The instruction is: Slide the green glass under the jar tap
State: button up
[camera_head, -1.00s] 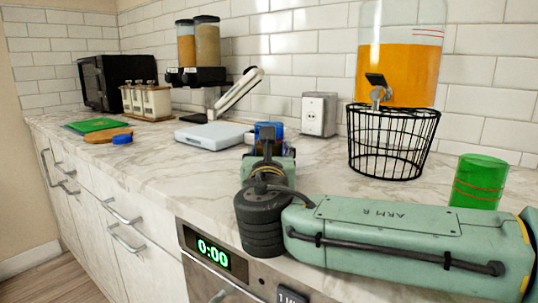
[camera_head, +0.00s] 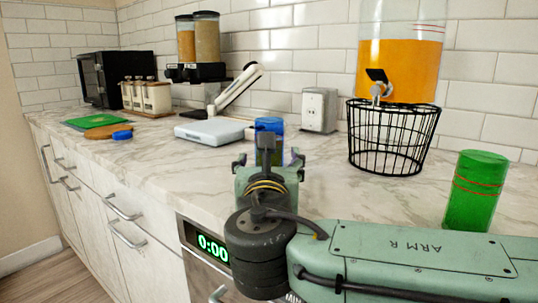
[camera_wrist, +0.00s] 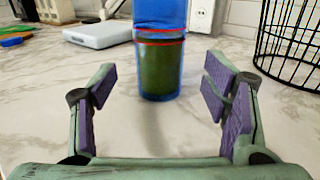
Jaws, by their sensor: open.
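The green glass (camera_head: 475,192) stands upright on the counter at the right of the head view, behind my arm and apart from my gripper. The drink jar (camera_head: 399,60) holds orange liquid and sits on a black wire stand (camera_head: 392,140); its tap (camera_head: 378,85) points out at the front. My gripper (camera_head: 267,165) is open and faces a blue glass (camera_head: 269,132). In the wrist view the blue glass (camera_wrist: 160,45) stands upright just beyond and between the open purple-padded fingers (camera_wrist: 160,90), with red bands and a dark greenish lower part.
A white scale (camera_head: 210,132) and a grey outlet box (camera_head: 319,111) stand behind my gripper. Dispensers (camera_head: 197,45), canisters (camera_head: 150,97) and a green board (camera_head: 95,121) are at left. Counter in front of the wire stand is clear.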

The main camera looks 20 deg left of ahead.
aim_at(479, 178)
jog(key=k+l, duration=0.25)
jog(key=k, duration=0.25)
jog(key=k+l, duration=0.2)
jog(key=k, duration=0.25)
